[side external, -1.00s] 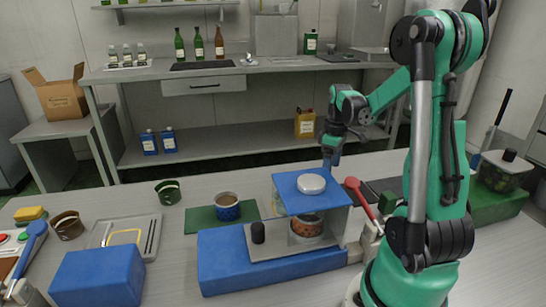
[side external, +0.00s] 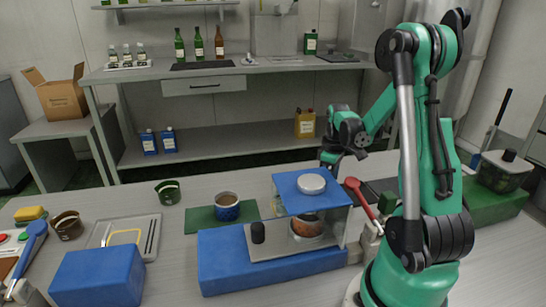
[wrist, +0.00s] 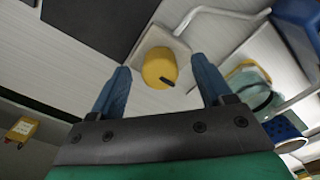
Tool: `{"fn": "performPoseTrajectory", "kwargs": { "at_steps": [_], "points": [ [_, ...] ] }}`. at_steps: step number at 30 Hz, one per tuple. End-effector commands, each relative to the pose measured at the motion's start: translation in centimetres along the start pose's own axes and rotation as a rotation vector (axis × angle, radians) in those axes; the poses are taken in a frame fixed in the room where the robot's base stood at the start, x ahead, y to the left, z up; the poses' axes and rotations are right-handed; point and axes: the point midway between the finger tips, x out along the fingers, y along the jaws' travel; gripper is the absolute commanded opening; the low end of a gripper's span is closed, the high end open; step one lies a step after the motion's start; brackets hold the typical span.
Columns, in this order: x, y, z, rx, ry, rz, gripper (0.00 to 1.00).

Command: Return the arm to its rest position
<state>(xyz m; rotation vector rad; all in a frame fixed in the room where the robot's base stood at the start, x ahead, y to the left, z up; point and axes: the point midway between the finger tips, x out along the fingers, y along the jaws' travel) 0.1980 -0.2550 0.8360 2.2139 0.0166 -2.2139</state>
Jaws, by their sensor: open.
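My gripper (side external: 330,158) hangs in the air behind the blue-topped stand in the side view, on the far side of the bench. In the wrist view its two blue fingers (wrist: 163,88) are spread apart with nothing held between them. A yellow round object (wrist: 160,68) with a small dark part shows beyond the gap, on a pale square base (wrist: 178,42). In the side view the arm is bent, with its forearm reaching down to the left.
The blue-topped stand (side external: 312,206) holds a pot (side external: 306,226) under its top. A red spoon-like tool (side external: 362,196) is close to the right. A blue mug (side external: 227,207) stands on a green mat (side external: 200,221). A lidded container (side external: 503,171) is at the far right.

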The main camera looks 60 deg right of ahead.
Motion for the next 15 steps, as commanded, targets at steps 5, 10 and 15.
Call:
{"fn": "performPoseTrajectory", "kwargs": {
  "at_steps": [5,10,15],
  "points": [
    [0.19,-0.02,0.01,0.086,0.000,0.000,0.73],
    [0.18,-0.02,0.01,0.112,0.000,0.000,0.73],
    [0.17,-0.01,0.01,0.111,0.000,0.000,0.73]
  ]
}}
